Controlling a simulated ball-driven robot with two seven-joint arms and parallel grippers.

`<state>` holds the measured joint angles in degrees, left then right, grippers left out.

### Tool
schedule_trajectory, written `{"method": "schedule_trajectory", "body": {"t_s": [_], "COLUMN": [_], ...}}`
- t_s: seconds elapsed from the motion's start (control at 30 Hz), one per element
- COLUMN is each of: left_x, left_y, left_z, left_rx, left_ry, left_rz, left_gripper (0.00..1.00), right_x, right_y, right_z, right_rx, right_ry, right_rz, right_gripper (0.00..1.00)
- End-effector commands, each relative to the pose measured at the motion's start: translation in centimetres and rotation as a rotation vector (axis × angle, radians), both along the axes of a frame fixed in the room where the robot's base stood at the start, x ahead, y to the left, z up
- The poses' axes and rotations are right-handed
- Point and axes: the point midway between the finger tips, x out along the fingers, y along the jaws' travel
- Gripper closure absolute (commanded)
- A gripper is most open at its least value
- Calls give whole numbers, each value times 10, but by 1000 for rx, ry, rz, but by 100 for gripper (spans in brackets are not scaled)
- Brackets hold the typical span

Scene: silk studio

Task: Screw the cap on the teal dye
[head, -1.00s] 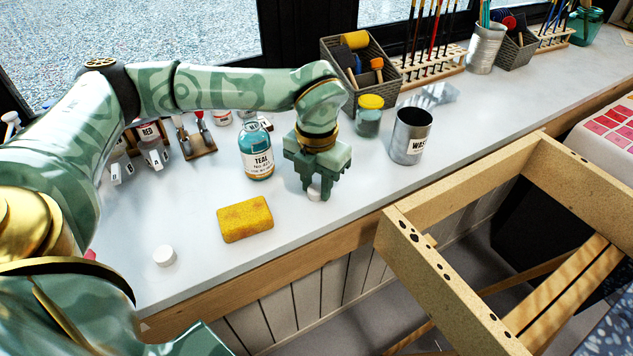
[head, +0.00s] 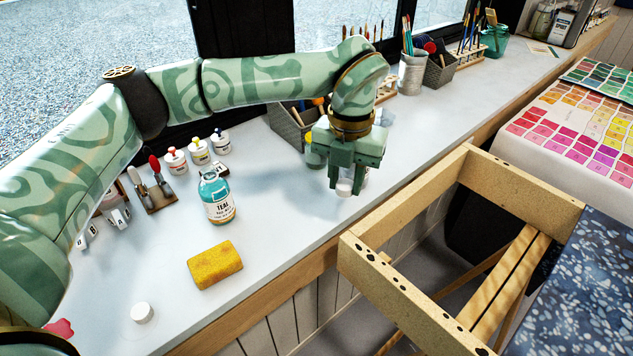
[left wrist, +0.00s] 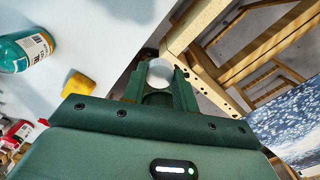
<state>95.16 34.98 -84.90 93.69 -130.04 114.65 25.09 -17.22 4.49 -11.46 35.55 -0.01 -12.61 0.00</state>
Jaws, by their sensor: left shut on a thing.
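The teal dye bottle (head: 218,202) stands upright on the white counter, its label facing me and no white cap on its neck. It also shows at the left edge of the left wrist view (left wrist: 20,52). My left gripper (head: 346,184) is to the right of the bottle, well apart from it, and shut on a small white cap (head: 344,188). In the left wrist view the cap (left wrist: 160,72) sits between the fingertips. A second white cap (head: 142,313) lies on the counter near the front left. My right gripper is not in view.
A yellow sponge (head: 215,265) lies in front of the bottle. Small dye bottles (head: 198,152) and a tool rest (head: 152,190) stand behind it. A grey basket (head: 290,128) is partly hidden by my arm. A wooden frame (head: 400,285) stands off the counter's front edge.

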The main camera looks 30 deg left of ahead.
Motion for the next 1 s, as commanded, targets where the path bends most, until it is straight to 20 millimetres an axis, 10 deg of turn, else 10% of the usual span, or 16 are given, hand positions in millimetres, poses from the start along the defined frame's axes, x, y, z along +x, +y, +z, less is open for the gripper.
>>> {"method": "schedule_trajectory", "body": {"t_s": [0.63, 1.0], "left_x": [2, -42], "left_y": [-7, 13], "left_z": [3, -14], "left_rx": [1, 0], "left_ry": [0, 0], "left_rz": [-57, -1139], "left_gripper": [92, 92], "right_x": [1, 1], "right_y": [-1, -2], "right_z": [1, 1], "right_rx": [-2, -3], "right_ry": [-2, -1], "right_rz": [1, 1], "right_gripper": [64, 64]}}
